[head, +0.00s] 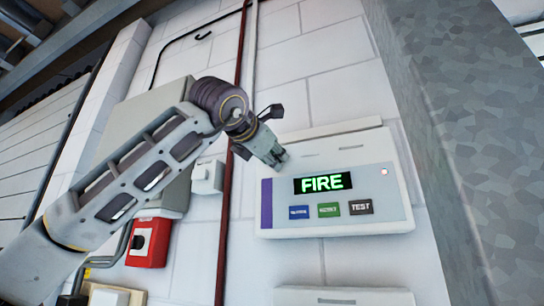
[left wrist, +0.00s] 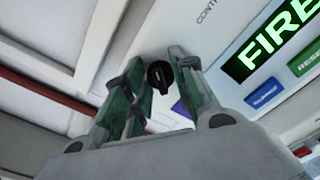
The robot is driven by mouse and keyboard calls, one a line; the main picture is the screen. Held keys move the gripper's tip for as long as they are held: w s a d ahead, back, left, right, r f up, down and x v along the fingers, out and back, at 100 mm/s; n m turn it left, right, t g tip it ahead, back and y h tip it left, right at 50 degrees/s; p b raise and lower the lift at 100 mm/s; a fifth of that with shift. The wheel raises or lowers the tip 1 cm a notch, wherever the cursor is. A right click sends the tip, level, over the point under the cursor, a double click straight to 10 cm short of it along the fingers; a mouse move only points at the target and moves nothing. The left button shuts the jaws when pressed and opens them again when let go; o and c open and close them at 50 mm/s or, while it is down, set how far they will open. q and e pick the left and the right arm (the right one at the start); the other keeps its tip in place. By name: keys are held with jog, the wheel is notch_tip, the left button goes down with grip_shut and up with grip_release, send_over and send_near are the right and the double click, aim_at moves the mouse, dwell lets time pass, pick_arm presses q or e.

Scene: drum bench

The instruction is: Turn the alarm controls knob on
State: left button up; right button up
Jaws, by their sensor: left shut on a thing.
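The alarm control panel (head: 390,212) is a white box on the wall with a green FIRE display (head: 322,183) and blue, green and dark buttons. A small black knob (left wrist: 160,78) shows in the left wrist view, between the fingers of my left gripper (left wrist: 156,60). In the head view my left gripper (head: 279,160) is at the panel's upper left corner and hides the knob. The left gripper is shut on the knob. How far the knob is turned is hard to tell. My right gripper is not in view.
A red call point (head: 150,242) is on the wall at lower left. A dark red pipe (head: 228,190) runs down the wall left of the panel. A grey pillar (head: 450,110) stands close on the right. Another pale box (head: 345,297) is below the panel.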

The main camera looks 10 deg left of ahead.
pick_arm(q)
jog(key=m, duration=1)
jog(key=shift+f, duration=0.15)
jog(key=shift+m, duration=0.3)
dwell(0.3)
jog(key=o, duration=1)
jog(key=shift+d, duration=0.1)
jog(key=shift+s, duration=0.15)
jog(key=s, duration=0.4)
jog(key=s+a, duration=0.1)
jog(key=s, duration=0.2)
jog(key=s+a, duration=0.1)
jog(key=s, duration=0.3)
jog(key=shift+s+a, duration=0.15)
jog(key=shift+s, duration=0.15)
